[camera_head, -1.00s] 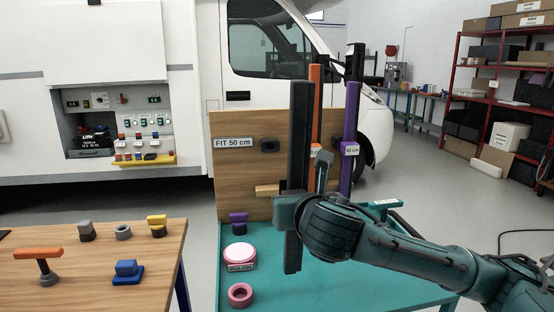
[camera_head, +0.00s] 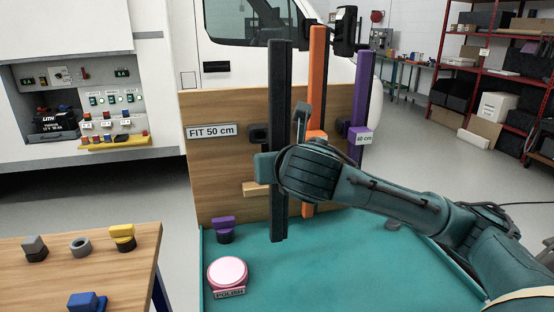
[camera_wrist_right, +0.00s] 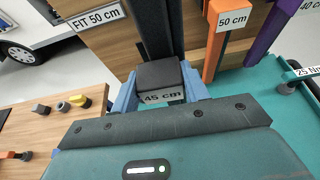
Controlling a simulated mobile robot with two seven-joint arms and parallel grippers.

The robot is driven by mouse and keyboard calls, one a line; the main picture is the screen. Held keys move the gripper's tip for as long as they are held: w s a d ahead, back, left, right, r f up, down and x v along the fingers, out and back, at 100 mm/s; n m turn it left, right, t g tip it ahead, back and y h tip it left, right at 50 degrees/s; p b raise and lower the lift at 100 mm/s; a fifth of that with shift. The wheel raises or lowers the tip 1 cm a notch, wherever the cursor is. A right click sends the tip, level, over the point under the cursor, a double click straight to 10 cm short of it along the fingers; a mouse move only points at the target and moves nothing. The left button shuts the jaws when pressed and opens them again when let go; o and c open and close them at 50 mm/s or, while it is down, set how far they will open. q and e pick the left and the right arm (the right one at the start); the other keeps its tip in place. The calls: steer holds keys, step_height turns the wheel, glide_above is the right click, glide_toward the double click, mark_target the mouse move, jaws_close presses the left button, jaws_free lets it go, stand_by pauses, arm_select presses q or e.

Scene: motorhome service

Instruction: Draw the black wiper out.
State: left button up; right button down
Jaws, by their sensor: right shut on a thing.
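The black wiper (camera_head: 279,90) is a tall upright bar in front of the wooden board (camera_head: 228,165). My right gripper (camera_head: 270,168) is shut on it at mid height, reaching in from the right. In the right wrist view the fingers (camera_wrist_right: 160,88) flank the wiper's dark block, labelled "45 cm" (camera_wrist_right: 164,98). The wiper's lower end hangs over the teal table top; I cannot tell whether it touches the board. An orange wiper (camera_head: 317,80) labelled "50 cm" and a purple wiper (camera_head: 360,105) labelled "40 cm" stand to its right. My left gripper is out of view.
A "FIT 50 cm" sign (camera_head: 210,132) and a dark holder (camera_head: 258,135) are on the board. A pink polish tin (camera_head: 228,271) and a purple-topped piece (camera_head: 224,229) sit on the teal table (camera_head: 330,280). A wooden bench (camera_head: 60,270) with small parts is at left.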

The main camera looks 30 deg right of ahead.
mark_target(273, 149)
steer(key=shift+s+a+r+p, duration=0.15)
steer(key=shift+a+r+p, duration=0.2)
steer(key=shift+p, duration=0.7)
steer(key=shift+w+d+f, duration=0.15)
steer(key=shift+w+f, duration=0.05)
steer(key=shift+w, duration=0.15)
steer(key=shift+w+d+p, duration=0.15)
steer(key=shift+w+d, duration=0.05)
steer(key=shift+w, duration=0.45)
steer(key=shift+w+d+p, duration=0.15)
steer(key=shift+w, duration=0.45)
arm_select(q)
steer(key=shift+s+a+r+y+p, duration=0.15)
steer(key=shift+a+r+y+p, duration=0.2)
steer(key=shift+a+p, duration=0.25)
arm_select(e)
steer(key=shift+w+d+f, duration=0.1)
steer(key=shift+w+d, duration=0.1)
steer(key=shift+w, duration=0.45)
steer(key=shift+w+d, duration=0.15)
steer(key=shift+w, duration=0.5)
arm_select(q)
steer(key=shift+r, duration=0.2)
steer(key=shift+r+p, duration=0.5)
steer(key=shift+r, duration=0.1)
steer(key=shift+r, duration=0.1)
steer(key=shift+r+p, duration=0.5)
steer(key=shift+p, duration=0.1)
